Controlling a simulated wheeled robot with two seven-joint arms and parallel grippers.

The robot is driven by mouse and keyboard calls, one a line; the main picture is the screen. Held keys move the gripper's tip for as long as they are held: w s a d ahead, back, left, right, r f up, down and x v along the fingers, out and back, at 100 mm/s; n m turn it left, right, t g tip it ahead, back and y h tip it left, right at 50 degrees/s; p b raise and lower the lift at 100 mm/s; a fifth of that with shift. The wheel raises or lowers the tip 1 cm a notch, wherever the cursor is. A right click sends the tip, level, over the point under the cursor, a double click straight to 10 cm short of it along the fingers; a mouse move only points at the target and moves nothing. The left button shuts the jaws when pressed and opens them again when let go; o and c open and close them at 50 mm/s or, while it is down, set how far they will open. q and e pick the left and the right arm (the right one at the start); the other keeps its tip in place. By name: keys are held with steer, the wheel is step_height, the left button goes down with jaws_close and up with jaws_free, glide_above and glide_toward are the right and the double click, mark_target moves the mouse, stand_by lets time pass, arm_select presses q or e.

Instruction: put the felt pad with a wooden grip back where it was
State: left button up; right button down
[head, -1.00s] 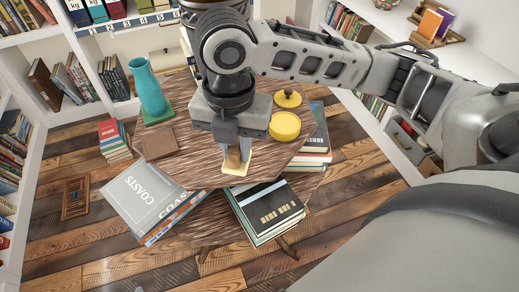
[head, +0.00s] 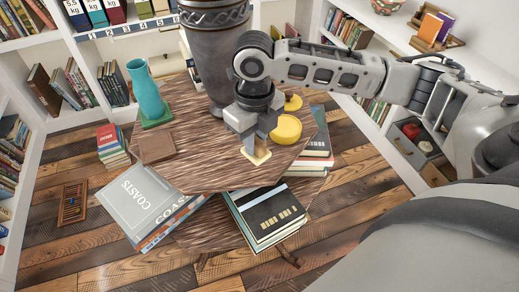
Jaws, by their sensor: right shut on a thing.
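My right gripper (head: 251,143) points down over the wooden table (head: 205,177) and is shut on the grip of the felt pad (head: 258,158). The pad is a small pale yellow square. Its wooden grip is mostly hidden between the fingers. The pad is low over the table top, left of and nearer than the yellow round tin (head: 287,128). I cannot tell whether it touches the table. My left gripper is not in view.
A teal vase (head: 147,92) stands on a green base at the table's left, behind a brown square (head: 157,147). A large dark urn (head: 213,60) stands at the back. Books (head: 265,210) stick out below the top. The top's front middle is clear.

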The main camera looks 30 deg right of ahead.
mark_target(259, 141)
steer(key=f, duration=0.1)
steer(key=w+d+f, duration=0.1)
steer(key=d+f, duration=0.1)
steer(key=shift+w, duration=0.35)
steer(key=shift+w+d+f, duration=0.1)
steer(key=shift+f, duration=0.9)
steer(key=shift+w+d+f, duration=0.1)
steer(key=shift+f, duration=0.85)
steer(key=shift+f, duration=0.15)
steer(key=c, duration=1.3)
jaws_free()
step_height(259, 141, up, 12)
steer(key=shift+r, duration=0.2)
